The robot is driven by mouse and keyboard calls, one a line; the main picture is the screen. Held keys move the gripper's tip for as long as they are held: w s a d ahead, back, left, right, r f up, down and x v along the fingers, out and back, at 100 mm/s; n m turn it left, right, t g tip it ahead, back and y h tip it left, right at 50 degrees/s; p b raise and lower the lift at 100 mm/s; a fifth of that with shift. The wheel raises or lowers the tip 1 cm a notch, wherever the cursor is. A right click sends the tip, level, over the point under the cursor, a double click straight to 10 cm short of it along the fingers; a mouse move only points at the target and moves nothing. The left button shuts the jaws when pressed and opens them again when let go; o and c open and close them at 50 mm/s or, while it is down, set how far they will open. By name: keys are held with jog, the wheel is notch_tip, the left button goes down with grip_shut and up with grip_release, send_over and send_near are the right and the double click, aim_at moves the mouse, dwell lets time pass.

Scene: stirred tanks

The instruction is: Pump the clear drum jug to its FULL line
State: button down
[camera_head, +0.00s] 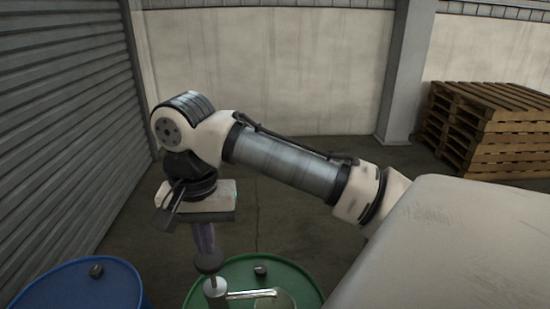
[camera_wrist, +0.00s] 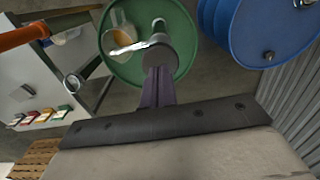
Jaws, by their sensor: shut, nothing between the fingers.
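A green drum (camera_head: 262,270) stands below my arm, and it also shows in the wrist view (camera_wrist: 182,28). A metal hand pump (camera_head: 215,290) rises from its top, with a dark round knob (camera_head: 209,262) and a bright spout (camera_head: 250,294) pointing right. A clear jug (camera_head: 280,300) appears at the spout's end, partly cut by the frame; in the wrist view it is small (camera_wrist: 122,36). I cannot read its level or FULL line. My gripper (camera_head: 207,248), with purple fingers (camera_wrist: 158,85), points down, shut and empty, right over the knob. I cannot tell whether they touch.
A blue drum (camera_head: 75,287) stands to the left. A ribbed shutter (camera_head: 65,110) lines the left side, and pallets (camera_head: 485,130) are stacked at right. The wrist view shows a pale table (camera_wrist: 40,80) with several coloured items (camera_wrist: 42,115) and an orange bar (camera_wrist: 22,37).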

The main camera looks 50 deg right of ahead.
aim_at(209, 258)
jog(key=shift+f, duration=0.1)
jog(key=shift+f+b, duration=1.95)
jog(key=shift+f, duration=1.6)
notch_tip(209, 258, up, 8)
jog(key=p, duration=0.7)
jog(key=shift+p, duration=0.3)
jog(key=shift+f, duration=0.1)
jog(key=shift+f, duration=0.2)
jog(key=shift+f+b, duration=2.3)
jog(key=shift+f, duration=1.4)
jog(key=shift+r, duration=0.15)
notch_tip(209, 258, up, 7)
jog(key=p, duration=0.8)
jog(key=shift+r, duration=0.2)
